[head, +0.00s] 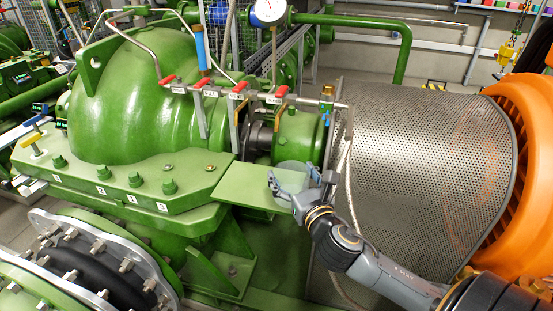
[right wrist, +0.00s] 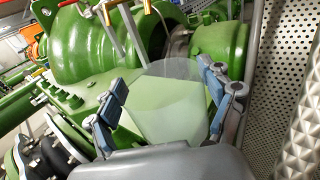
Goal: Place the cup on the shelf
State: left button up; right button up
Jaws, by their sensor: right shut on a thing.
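A translucent, pale cup (head: 293,176) is between the fingers of my right gripper (head: 289,183) in the head view. In the right wrist view the cup (right wrist: 168,106) fills the space between the blue-grey finger pads of the right gripper (right wrist: 166,92), which is shut on it. A flat green plate (head: 243,188), which looks like the shelf, juts out from the green machine. The cup is at the right end of this plate in the head view. I cannot tell whether the cup touches it. My left gripper is not in view.
A large green pump casing (head: 135,100) stands behind and left of the plate. A perforated metal guard (head: 425,150) is close on the right, with an orange housing (head: 525,150) beyond. Red-handled valves (head: 238,88) and a thin pipe run above the plate. The plate's left part is bare.

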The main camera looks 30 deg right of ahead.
jog(key=f+x, duration=0.1)
jog(key=x, duration=0.2)
jog(key=p+x, duration=0.1)
jog(key=x, duration=0.3)
jog(key=f+x, duration=0.1)
jog(key=x, duration=0.2)
jog(key=shift+w+f+p, duration=0.3)
jog(key=shift+f, duration=0.05)
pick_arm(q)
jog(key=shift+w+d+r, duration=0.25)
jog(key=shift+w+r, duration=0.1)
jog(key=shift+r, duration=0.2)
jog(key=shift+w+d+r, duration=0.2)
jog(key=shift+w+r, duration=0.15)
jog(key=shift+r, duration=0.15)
pick_arm(e)
jog(key=shift+f, duration=0.35)
jog(key=shift+f, duration=0.1)
jog(key=o, duration=1)
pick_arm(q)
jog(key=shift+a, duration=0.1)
pick_arm(e)
jog(key=shift+o, duration=0.3)
